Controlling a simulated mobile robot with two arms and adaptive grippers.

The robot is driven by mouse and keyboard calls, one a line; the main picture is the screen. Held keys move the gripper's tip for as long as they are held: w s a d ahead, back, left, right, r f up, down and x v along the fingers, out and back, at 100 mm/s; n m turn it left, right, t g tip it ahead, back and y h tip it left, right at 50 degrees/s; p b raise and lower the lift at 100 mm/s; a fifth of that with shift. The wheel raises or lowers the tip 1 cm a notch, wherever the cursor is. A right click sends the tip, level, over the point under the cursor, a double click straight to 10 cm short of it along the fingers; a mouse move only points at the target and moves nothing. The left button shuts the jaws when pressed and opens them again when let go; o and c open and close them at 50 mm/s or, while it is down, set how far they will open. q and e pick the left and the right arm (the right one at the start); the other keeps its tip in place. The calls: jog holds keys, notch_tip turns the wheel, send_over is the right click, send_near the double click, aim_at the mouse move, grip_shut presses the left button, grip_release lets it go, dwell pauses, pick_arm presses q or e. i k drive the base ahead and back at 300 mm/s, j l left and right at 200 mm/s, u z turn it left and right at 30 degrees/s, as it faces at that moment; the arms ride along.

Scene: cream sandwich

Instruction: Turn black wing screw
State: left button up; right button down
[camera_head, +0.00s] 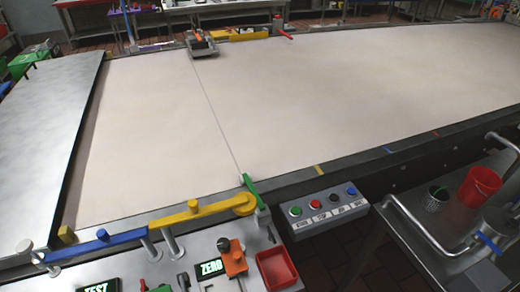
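Neither of my grippers shows in the head view. A small dark knob (223,244) stands on the metal panel at the bottom, beside an orange block (235,263). Another small dark part (183,281) stands lower left of it. Both are too small to tell whether either one is the black wing screw.
A wide pale belt (300,100) fills the middle, with a grey plate (40,150) at left. Blue (95,246) and yellow (190,214) bars cross the near edge. A button box (328,213), red tray (277,268) and red bucket (479,187) are nearby.

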aim_at(271, 238)
jog(key=k+j+u, duration=0.5)
jog(key=k+j, duration=0.15)
jog(key=k, duration=0.1)
